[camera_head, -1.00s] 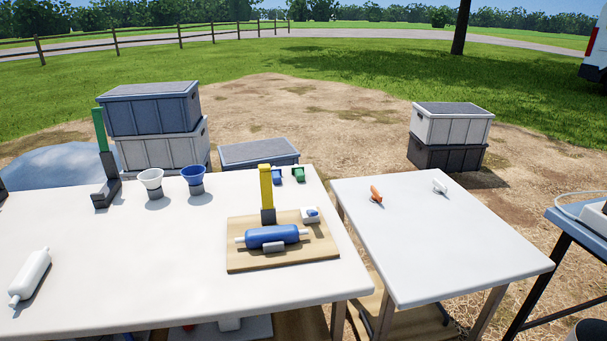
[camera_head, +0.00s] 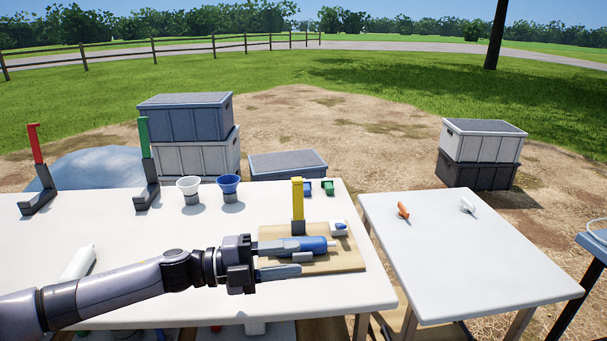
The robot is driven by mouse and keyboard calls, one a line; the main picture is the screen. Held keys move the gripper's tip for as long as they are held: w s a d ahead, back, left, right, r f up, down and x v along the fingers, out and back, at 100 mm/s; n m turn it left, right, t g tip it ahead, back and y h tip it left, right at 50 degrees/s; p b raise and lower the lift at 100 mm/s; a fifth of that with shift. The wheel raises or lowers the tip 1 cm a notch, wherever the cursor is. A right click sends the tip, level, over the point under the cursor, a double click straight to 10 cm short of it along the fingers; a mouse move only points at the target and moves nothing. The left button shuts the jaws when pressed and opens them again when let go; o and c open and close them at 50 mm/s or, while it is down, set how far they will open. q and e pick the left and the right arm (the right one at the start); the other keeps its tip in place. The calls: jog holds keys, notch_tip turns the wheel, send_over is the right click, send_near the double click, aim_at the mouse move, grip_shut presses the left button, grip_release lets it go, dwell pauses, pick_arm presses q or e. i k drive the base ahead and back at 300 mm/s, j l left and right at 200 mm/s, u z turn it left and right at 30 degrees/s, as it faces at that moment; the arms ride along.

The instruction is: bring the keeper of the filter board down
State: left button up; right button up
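The filter board (camera_head: 347,259) is a tan wooden board on the right end of the long white table. A blue cylindrical filter (camera_head: 318,244) lies across it, with a small grey block (camera_head: 303,257) at its front side. A yellow upright bar (camera_head: 297,202) on a grey base, apparently the keeper, stands straight up behind the filter. My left gripper (camera_head: 300,258) reaches in from the left over the board, its two grey fingers apart. They overlap the filter's left part in the picture; I cannot tell if they touch it. My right gripper is out of view.
Red (camera_head: 36,144) and green (camera_head: 144,138) upright bars stand at the back left. White (camera_head: 188,186) and blue (camera_head: 228,184) funnel cups stand behind my arm. A white cylinder (camera_head: 78,262) lies partly behind the arm. The right table (camera_head: 470,250) is mostly clear.

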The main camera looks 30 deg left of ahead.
aim_at(297, 187)
jog(key=i+j, duration=0.75)
jog(key=j, duration=0.1)
